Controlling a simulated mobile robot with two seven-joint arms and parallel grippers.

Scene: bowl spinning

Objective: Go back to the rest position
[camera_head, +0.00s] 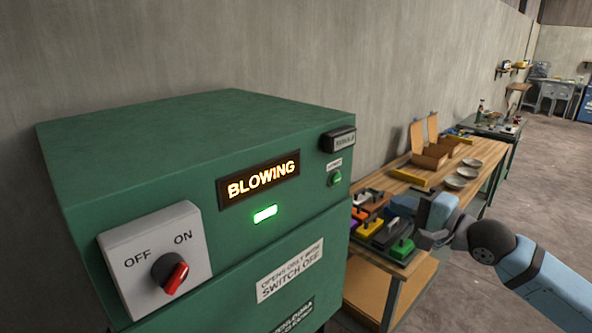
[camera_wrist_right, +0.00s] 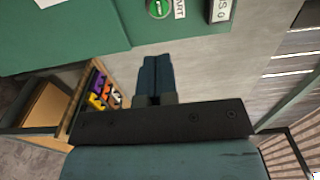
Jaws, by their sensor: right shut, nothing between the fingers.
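My right gripper (camera_head: 403,203) is beside the right side of the green machine, in front of the wooden workbench. My blue arm reaches it from the right edge of the head view. In the right wrist view the two dark fingers (camera_wrist_right: 154,72) lie together, shut with nothing between them. The green machine (camera_head: 120,125) stands at left and centre with its "BLOWING" sign (camera_head: 259,179) lit. A green lamp (camera_head: 265,214) glows below the sign. The red-faced knob (camera_head: 170,273) sits on the grey OFF/ON switch plate. My left gripper is out of view.
The workbench (camera_head: 486,150) holds coloured blocks (camera_head: 368,228), open cardboard boxes (camera_head: 430,158) and grey bowls (camera_head: 467,172). A round green button (camera_wrist_right: 159,8) shows on the machine in the wrist view. Concrete floor (camera_head: 540,175) is clear at right.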

